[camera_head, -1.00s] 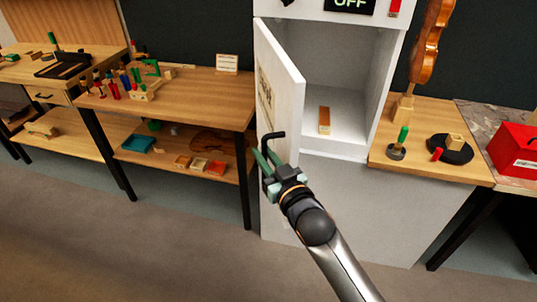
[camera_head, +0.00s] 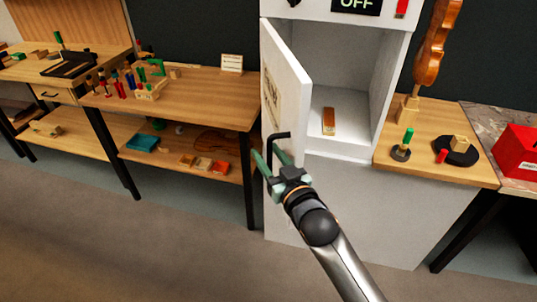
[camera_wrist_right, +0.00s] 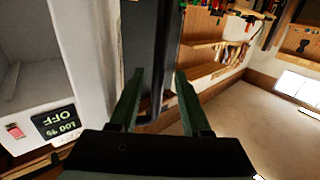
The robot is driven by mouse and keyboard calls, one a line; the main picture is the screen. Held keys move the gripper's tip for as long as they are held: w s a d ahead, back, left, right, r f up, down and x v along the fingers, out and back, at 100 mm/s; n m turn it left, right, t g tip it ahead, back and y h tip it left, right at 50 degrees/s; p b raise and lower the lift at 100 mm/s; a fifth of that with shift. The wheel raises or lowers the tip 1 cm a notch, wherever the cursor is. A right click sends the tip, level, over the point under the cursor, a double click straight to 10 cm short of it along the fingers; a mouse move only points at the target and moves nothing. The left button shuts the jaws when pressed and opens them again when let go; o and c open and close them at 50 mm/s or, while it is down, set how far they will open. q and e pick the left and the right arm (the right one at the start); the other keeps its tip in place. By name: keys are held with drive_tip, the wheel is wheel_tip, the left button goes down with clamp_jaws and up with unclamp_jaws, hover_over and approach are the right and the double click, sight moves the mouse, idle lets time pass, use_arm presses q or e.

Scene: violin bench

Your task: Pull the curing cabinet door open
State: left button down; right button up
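The white curing cabinet door (camera_head: 288,85) stands swung open, hinged at the left side of the cabinet (camera_head: 345,80). A black bar handle (camera_head: 280,135) is on the door's lower part. My right gripper (camera_head: 266,150) is at the handle. Its two green fingers are spread, one on each side of the bar, with a gap. In the right wrist view the fingers (camera_wrist_right: 158,75) are apart, with the dark handle (camera_wrist_right: 150,45) between and beyond them. Whether either finger touches the bar is unclear. My left gripper is not in view.
A wooden workbench (camera_head: 195,100) with tools stands left of the door. A bench with a violin (camera_head: 432,50) and a red box (camera_head: 518,150) stand right. The floor in front is clear.

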drive_tip(key=shift+s+d+p, duration=0.2)
drive_tip(key=shift+s+p, duration=0.1)
drive_tip(key=shift+p, duration=0.05)
drive_tip(key=p+v, duration=0.4)
drive_tip(key=v, duration=0.7)
drive_tip(key=shift+s+d+p, duration=0.2)
drive_tip(key=shift+s+p, duration=0.15)
drive_tip(key=shift+p, duration=0.05)
